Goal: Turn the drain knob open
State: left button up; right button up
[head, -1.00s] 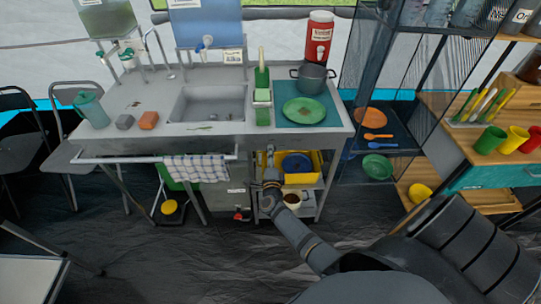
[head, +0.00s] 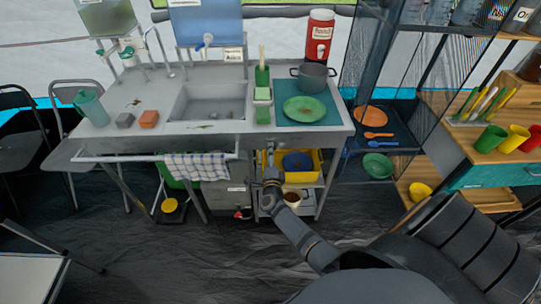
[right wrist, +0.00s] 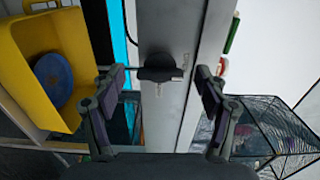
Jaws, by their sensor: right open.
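The drain knob (right wrist: 160,72) is a dark knob with a short bar handle on the grey metal front panel (right wrist: 165,115) of the sink counter, in the right wrist view. My right gripper (right wrist: 159,84) is open and empty, with one fingertip on each side of the knob in that view. I cannot tell whether either finger touches it. In the head view my right gripper (head: 270,166) is at the counter's front, below the sink counter's edge (head: 215,141). The knob cannot be made out there. My left gripper is not in view.
A checked towel (head: 196,167) hangs on the front rail, left of my gripper. A yellow bin (head: 312,161) with a blue item sits on the shelf just below. A pot (head: 313,76) and green plate (head: 304,109) stand on the counter. The mesh rack (head: 375,105) is to the right.

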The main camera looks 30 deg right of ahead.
jog(key=v, duration=1.2)
jog(key=shift+f, duration=0.1)
jog(key=s+a+f+n+g+y, duration=0.25)
jog(key=s+f+n, duration=0.2)
jog(key=f, duration=0.35)
jog(key=s+a+f+n+g+y+p, duration=0.1)
jog(key=s+a+f+n+y, duration=0.15)
jog(key=f+n, duration=0.45)
jog(key=s+a+f+n+g+y, duration=0.1)
jog(key=s+f+n+g+y, duration=0.25)
jog(key=f, duration=0.55)
jog(key=s+d+f+n+g, duration=0.1)
jog(key=s+f+n+g, duration=0.1)
jog(key=s, duration=0.7)
jog(key=s+d+f+n+g, duration=0.1)
jog(key=s+f+n, duration=0.3)
jog(key=s, duration=0.5)
jog(key=s+d+f+n+g+p, duration=0.1)
jog(key=s+d+f+n+g, duration=0.1)
jog(key=s+f, duration=0.5)
jog(key=s+n+g, duration=0.1)
jog(key=s+g, duration=0.1)
jog(key=shift+s+n, duration=0.3)
jog(key=shift+s, duration=0.1)
